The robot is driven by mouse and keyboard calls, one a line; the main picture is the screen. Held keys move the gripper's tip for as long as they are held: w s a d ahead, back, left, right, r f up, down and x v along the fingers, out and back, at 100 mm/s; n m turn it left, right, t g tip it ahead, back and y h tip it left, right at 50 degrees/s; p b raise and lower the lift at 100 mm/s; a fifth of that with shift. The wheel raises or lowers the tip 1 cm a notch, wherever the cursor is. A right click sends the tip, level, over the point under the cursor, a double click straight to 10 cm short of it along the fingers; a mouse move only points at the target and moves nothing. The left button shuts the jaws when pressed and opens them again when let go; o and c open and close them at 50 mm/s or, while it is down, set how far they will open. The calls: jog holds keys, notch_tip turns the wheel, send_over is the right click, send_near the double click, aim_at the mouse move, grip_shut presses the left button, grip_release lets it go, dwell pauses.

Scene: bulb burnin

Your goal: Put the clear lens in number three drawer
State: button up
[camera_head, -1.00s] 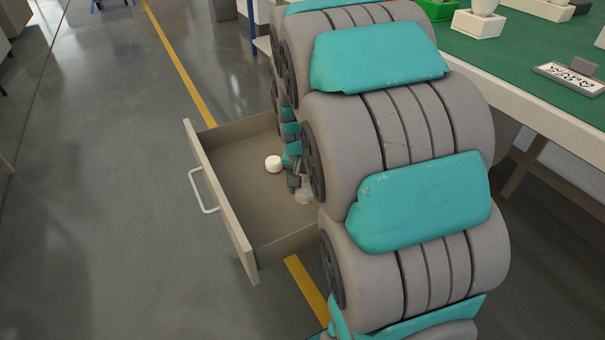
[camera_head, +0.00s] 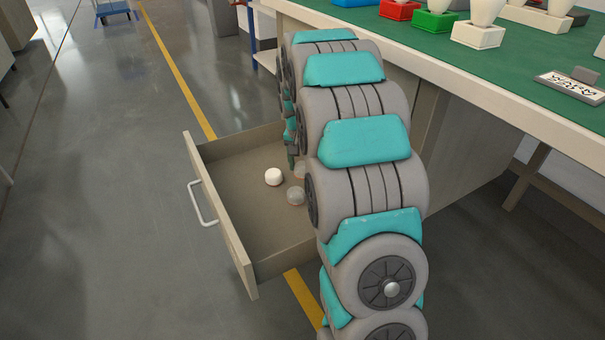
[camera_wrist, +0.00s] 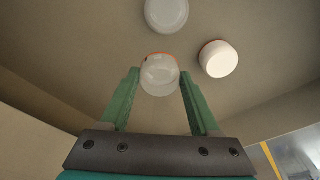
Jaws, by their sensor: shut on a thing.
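The open drawer (camera_head: 240,185) is pulled out under the green-topped bench; no number on it is readable. My gripper (camera_wrist: 159,76) is inside the drawer space, its green fingers shut on a clear lens (camera_wrist: 160,78) with an orange rim. In the head view this held lens (camera_head: 300,170) shows faintly beside the arm, which hides most of the gripper (camera_head: 292,155). A second clear, frosted lens (camera_wrist: 167,14) lies on the drawer floor, also in the head view (camera_head: 296,196). I cannot tell whether the held lens touches the floor.
A white lens (camera_wrist: 218,58) lies in the drawer near the clear ones, also in the head view (camera_head: 273,177). The bench top (camera_head: 450,75) holds red, green and white bulb sockets and a label plate (camera_head: 572,86). The floor left of the drawer is clear.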

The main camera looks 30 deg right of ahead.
aim_at(302, 166)
jog(key=shift+w+d, duration=0.1)
jog(key=shift+w, duration=0.15)
jog(key=shift+f+b, duration=0.3)
jog(key=shift+f, duration=1.5)
jog(key=o, duration=1.3)
jog(key=shift+f, duration=0.15)
